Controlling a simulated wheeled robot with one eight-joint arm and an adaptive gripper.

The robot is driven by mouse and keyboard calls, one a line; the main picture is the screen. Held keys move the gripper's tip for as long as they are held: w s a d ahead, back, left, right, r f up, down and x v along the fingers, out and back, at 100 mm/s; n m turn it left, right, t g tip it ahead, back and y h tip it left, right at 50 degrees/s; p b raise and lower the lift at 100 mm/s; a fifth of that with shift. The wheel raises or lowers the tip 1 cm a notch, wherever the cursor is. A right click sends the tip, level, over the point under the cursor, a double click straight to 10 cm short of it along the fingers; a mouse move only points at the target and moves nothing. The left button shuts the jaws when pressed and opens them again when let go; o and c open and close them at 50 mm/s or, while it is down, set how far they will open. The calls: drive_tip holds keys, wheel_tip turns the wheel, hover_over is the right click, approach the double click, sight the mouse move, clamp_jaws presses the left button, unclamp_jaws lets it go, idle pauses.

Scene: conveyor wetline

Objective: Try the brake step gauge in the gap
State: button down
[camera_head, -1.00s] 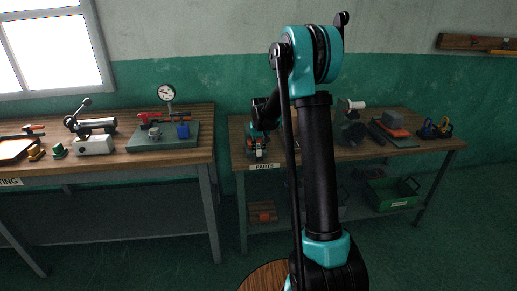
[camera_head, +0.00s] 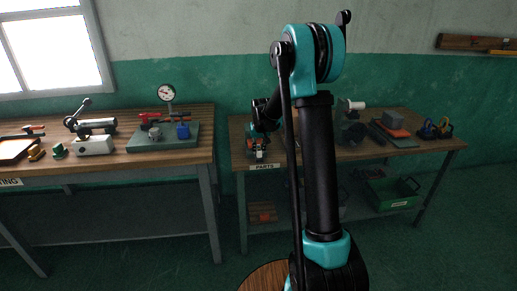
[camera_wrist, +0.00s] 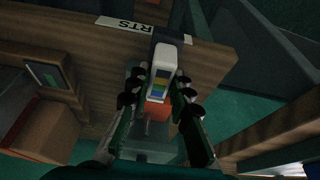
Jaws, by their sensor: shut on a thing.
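My gripper (camera_wrist: 160,97) is shut on a narrow piece with a white body (camera_wrist: 161,62), bands of yellow, green and blue, and an orange-red end; I take it to be the step gauge. In the wrist view it lies between the two dark finger linkages, its white end pointing away from my palm, over the edge of the parts bench. A dark block (camera_wrist: 172,36) shows just past its white end; I cannot tell whether they touch. In the head view my gripper (camera_head: 259,153) is small, at the left end of the parts bench. I cannot make out the gap.
The parts bench (camera_head: 420,146) also holds a grey grinder-like machine (camera_head: 352,132), a grey-and-orange block (camera_head: 393,120) and blue-yellow items (camera_head: 436,129). A green crate (camera_head: 391,193) sits on its shelf. The left bench (camera_head: 115,160) carries a green plate (camera_head: 140,145) with red tooling.

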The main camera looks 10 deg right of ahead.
drive_tip(key=s, duration=1)
drive_tip(key=shift+s, duration=0.2)
idle(0.9)
